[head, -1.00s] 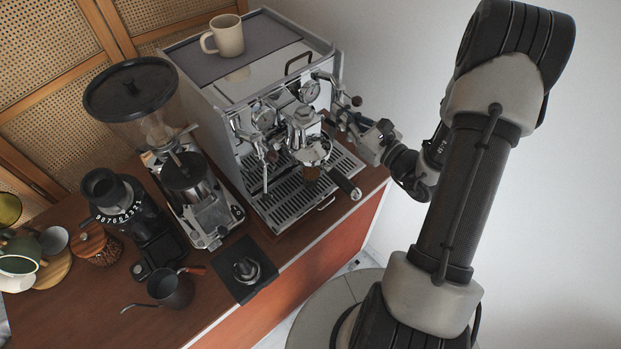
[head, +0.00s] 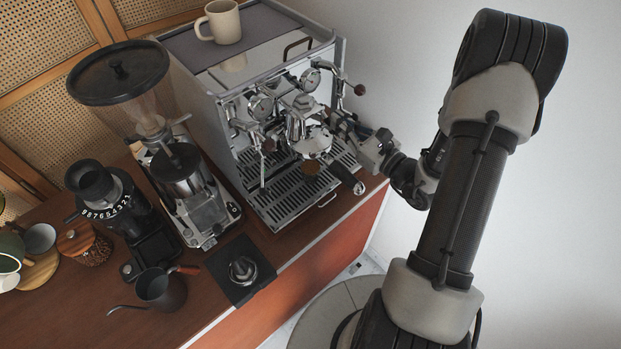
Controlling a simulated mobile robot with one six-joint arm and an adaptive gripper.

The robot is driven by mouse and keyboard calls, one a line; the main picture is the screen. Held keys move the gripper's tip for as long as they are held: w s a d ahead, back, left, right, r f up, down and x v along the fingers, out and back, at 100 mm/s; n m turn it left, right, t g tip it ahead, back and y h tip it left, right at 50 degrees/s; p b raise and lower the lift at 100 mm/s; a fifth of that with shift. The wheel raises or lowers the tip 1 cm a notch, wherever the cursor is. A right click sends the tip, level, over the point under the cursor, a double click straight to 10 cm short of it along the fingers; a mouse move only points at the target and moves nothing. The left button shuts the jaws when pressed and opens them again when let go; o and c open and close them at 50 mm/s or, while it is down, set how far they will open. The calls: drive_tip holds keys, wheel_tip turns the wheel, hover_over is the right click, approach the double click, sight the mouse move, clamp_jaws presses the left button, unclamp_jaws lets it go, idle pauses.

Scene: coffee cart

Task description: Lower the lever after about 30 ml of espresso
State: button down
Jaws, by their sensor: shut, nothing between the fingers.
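The chrome espresso machine (head: 222,82) stands on the counter. Its group head (head: 304,116) holds a portafilter with a black handle (head: 347,178) pointing front right. Below it, a small vessel with a brown surface (head: 311,168) sits over the drip tray; its volume cannot be read. A chrome stem with a dark ball knob (head: 359,89) stands at the machine's right. I cannot tell whether this is the brew lever. My gripper (head: 343,126) is shut and empty, just right of the group head and below that knob. Its fingertips overlap chrome parts, so contact is unclear.
A beige mug (head: 222,22) stands on the machine's top. The white wall is at the right.

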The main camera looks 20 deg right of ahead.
drive_tip(key=shift+f+b, duration=0.3)
drive_tip(key=shift+f, duration=0.35)
drive_tip(key=shift+r, duration=0.15)
drive_tip(key=shift+s, duration=0.1)
drive_tip(key=v, duration=0.8)
drive_tip(key=shift+s+r, duration=0.2)
drive_tip(key=shift+r, duration=0.2)
drive_tip(key=shift+d, duration=0.1)
